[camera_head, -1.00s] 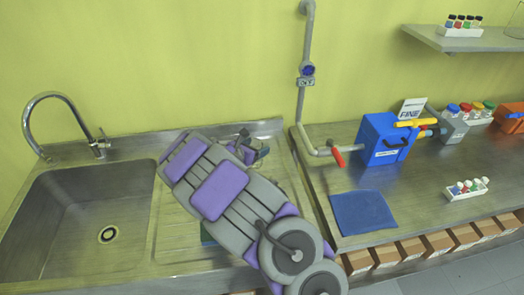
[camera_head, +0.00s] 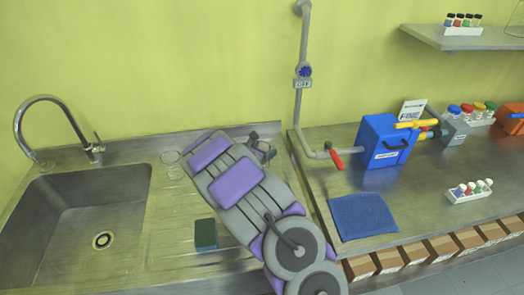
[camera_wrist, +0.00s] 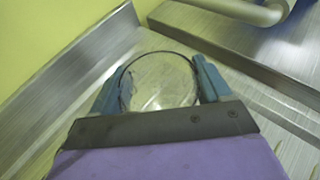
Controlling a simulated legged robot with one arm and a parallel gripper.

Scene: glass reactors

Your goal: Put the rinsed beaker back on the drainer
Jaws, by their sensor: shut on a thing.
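My gripper (camera_head: 262,149) is over the back right of the ridged steel drainer (camera_head: 180,240), near the wall. In the wrist view its two blue fingers are shut on the clear glass beaker (camera_wrist: 160,82), one on each side. The beaker's round dark-edged rim faces the camera, and it looks empty. In the head view my arm and gripper mostly hide the beaker. I cannot tell whether its base touches the drainer.
Clear glassware (camera_head: 171,157) stands at the drainer's back left. A dark green sponge (camera_head: 205,234) lies at its front. The sink basin (camera_head: 75,215) and tap (camera_head: 60,115) are left. A pipe with a red handle (camera_head: 336,157), blue box (camera_head: 384,143) and blue mat (camera_head: 363,216) are right.

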